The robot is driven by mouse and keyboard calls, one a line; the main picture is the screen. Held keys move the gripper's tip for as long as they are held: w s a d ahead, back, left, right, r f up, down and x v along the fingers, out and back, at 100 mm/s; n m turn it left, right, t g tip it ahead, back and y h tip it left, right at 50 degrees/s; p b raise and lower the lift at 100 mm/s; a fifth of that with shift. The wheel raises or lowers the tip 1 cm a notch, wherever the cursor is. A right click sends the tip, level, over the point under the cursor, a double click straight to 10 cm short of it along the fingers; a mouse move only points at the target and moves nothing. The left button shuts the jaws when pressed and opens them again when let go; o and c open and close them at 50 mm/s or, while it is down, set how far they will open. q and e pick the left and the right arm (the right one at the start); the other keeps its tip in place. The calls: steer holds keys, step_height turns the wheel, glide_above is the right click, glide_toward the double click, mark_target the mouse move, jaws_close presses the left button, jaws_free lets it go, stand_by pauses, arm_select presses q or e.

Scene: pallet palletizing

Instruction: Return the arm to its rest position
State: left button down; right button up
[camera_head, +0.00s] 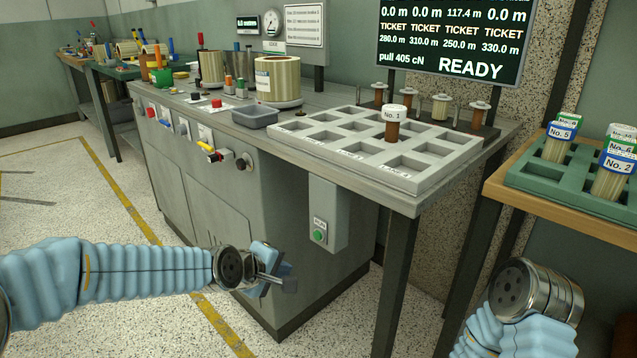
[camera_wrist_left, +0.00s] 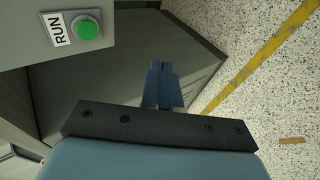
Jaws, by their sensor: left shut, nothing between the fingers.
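My left arm comes in from the left in the head view. Its gripper (camera_head: 279,282) is low in front of the grey machine cabinet, below and left of the green RUN button (camera_head: 319,236). In the left wrist view the fingers (camera_wrist_left: 164,84) are together with nothing between them. The green RUN button (camera_wrist_left: 87,28) shows there at top left, apart from the fingers. My right arm's wrist shows at the lower right of the head view; its fingers are out of sight.
A grey tray (camera_head: 345,146) with square pockets stands on the machine table, with one brown spool labelled No. 1 (camera_head: 393,122). A green rack (camera_head: 560,184) with several labelled bobbins is at right. A blue-grey bin (camera_head: 255,117) sits left of the tray. Open floor lies left.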

arm_select(q)
steer(key=s+a+f+m+g+y, duration=0.1)
steer(key=s+a+f+m+g, duration=0.15)
steer(key=f, duration=1.25)
steer(key=s+a+f+m+g, duration=0.1)
steer(key=s+f+m+g, duration=0.4)
steer(key=s+f, duration=1.6)
steer(key=shift+m, duration=0.65)
steer(key=shift+w+r+g, duration=0.1)
steer(key=shift+g, duration=0.15)
